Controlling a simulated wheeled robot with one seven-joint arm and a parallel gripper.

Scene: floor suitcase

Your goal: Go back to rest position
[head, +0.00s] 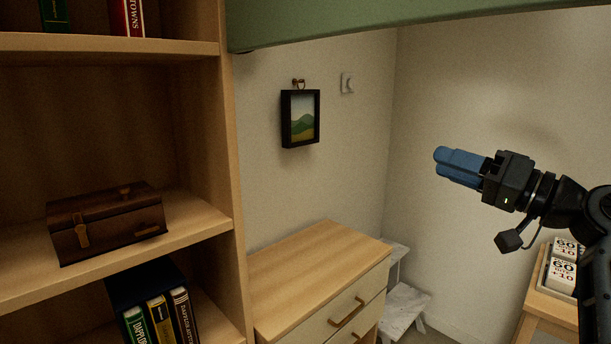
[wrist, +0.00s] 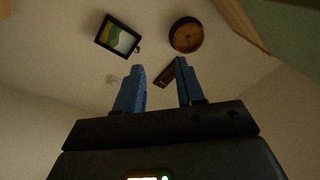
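My gripper (head: 439,160) is at the right of the head view, raised in the air with its blue fingers pointing left. In the wrist view my gripper (wrist: 160,72) shows its two blue fingers apart, with a gap and nothing held between them. It touches nothing that I can see. Part of my arm runs off the right edge of the head view.
A bookshelf (head: 212,110) with a brown case (head: 105,220) stands at the left. A wooden drawer unit (head: 315,262) stands below a framed picture (head: 302,118). A green panel (head: 400,22) crosses the top. A round clock (wrist: 186,35) shows in the wrist view.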

